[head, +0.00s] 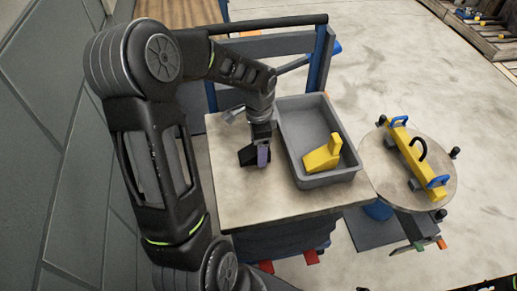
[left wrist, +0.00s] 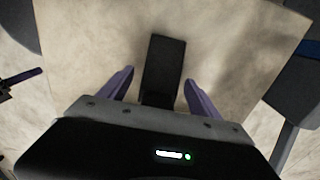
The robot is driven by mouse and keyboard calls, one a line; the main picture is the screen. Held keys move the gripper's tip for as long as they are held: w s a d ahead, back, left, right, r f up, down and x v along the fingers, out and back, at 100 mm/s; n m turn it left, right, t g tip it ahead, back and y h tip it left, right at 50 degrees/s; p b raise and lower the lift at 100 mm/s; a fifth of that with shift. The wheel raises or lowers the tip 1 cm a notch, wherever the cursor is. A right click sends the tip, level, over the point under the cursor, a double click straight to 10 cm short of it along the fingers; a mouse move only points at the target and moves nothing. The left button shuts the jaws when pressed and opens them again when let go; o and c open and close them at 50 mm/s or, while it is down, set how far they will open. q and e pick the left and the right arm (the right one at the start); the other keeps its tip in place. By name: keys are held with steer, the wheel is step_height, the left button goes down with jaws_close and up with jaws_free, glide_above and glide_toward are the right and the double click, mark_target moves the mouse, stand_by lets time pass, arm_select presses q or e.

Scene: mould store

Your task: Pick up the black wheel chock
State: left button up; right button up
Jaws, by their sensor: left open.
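The black wheel chock (head: 246,155) lies on the pale square tabletop (head: 230,196), left of the grey tray. In the left wrist view the chock (left wrist: 163,68) is a dark block whose near end lies between the two purple fingers. My left gripper (head: 260,158) is open and low over the table at the chock, with a finger on either side (left wrist: 158,88). Gaps show between the fingers and the chock. In the head view the gripper and wrist hide part of the chock. My right gripper is not in view.
A grey tray (head: 329,181) holding a yellow chock-shaped block (head: 324,156) stands close to the right of my left gripper. A round table (head: 436,197) with a yellow bar-like object (head: 410,156) is further right. A grey wall panel (head: 48,150) is at the left.

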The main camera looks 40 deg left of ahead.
arm_select(q)
steer(key=shift+c, duration=0.3)
jaws_close()
stand_by(0.4)
steer(key=shift+r, duration=0.1)
step_height(320, 180, up, 10)
steer(key=shift+f+p, duration=0.1)
steer(key=shift+p, duration=0.55)
